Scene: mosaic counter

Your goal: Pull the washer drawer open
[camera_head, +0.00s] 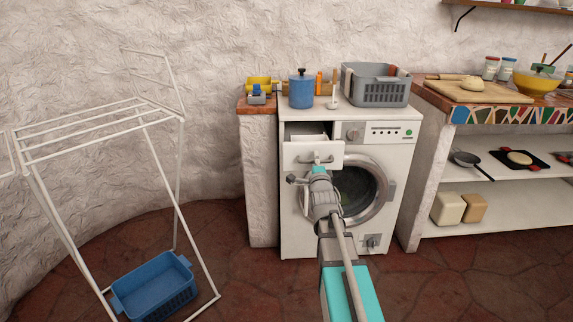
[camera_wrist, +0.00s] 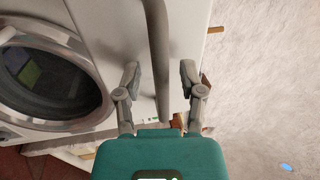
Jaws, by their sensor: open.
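The white washing machine (camera_head: 295,215) stands against the wall. Its drawer (camera_head: 298,152), at the upper left of the front, stands out from the body, and its inside shows behind the drawer front. The grey bar handle (camera_head: 316,158) is on the drawer front; it is partly hidden by my gripper. My gripper (camera_head: 318,168) is at the handle. In the wrist view, my gripper (camera_wrist: 160,78) is open, one finger on each side of the grey handle bar (camera_wrist: 158,45). Whether a finger touches the bar, I cannot tell.
The round washer door (camera_head: 360,190) is below the drawer. A grey basket (camera_head: 382,92) and a blue canister (camera_head: 301,92) stand on top. A drying rack (camera_head: 95,135) with a blue basket (camera_head: 155,287) is at left. Shelving (camera_head: 500,185) is at right.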

